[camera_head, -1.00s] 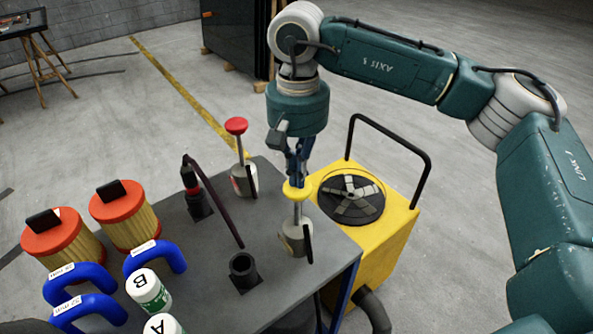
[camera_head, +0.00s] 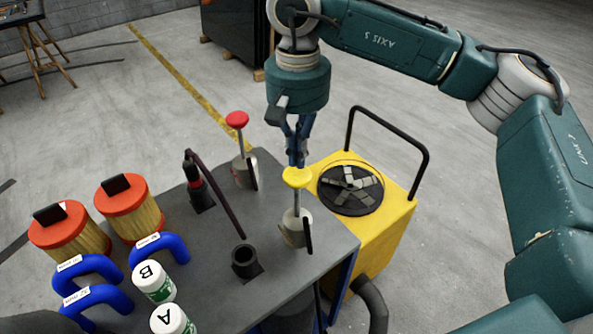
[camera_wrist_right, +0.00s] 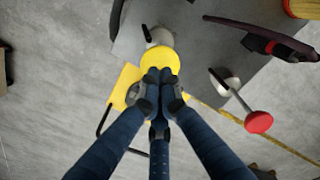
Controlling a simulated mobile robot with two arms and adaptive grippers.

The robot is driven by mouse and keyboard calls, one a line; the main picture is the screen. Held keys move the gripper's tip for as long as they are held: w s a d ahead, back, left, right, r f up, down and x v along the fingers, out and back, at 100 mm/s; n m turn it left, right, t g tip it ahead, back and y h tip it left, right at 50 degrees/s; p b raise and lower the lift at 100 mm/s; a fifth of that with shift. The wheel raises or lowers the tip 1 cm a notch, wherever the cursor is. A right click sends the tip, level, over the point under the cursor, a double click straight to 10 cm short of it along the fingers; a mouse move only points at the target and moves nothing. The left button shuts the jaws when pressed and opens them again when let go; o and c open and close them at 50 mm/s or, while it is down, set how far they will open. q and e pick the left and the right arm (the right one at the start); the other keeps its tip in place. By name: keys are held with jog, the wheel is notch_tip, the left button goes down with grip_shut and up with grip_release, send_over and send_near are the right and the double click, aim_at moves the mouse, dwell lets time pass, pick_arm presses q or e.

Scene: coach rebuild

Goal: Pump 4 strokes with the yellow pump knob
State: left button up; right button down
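The yellow pump knob (camera_head: 297,177) sits on a thin upright rod above a grey pump body (camera_head: 293,230) near the table's right edge. My right gripper (camera_head: 297,163) points down with its fingertips at the knob's top, on the far side. In the right wrist view the fingers (camera_wrist_right: 158,76) are together, in front of the yellow knob (camera_wrist_right: 160,57), not around it. Whether they touch it I cannot tell. My left gripper is not in view.
A red-knobbed pump (camera_head: 237,119) stands behind on the grey table (camera_head: 215,272). A black lever (camera_head: 215,195), black socket (camera_head: 245,262), orange-topped filters (camera_head: 127,203), blue pipes (camera_head: 158,247) and white bottles (camera_head: 153,282) stand left. A yellow cart (camera_head: 383,245) with a black handle adjoins the table.

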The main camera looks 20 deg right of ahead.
aim_at(298, 172)
dwell(0.3)
jog(key=shift+s+f+b, duration=0.1)
jog(key=shift+f+b, duration=4.4)
jog(key=shift+f, duration=1.75)
jog(key=shift+r, duration=0.15)
jog(key=shift+r+p, duration=0.8)
jog(key=shift+r, duration=0.55)
notch_tip(298, 172, up, 5)
jog(key=p, duration=0.3)
jog(key=shift+r, duration=0.2)
jog(key=shift+r+p, duration=1.5)
jog(key=shift+r, duration=0.6)
jog(key=shift+f, duration=0.1)
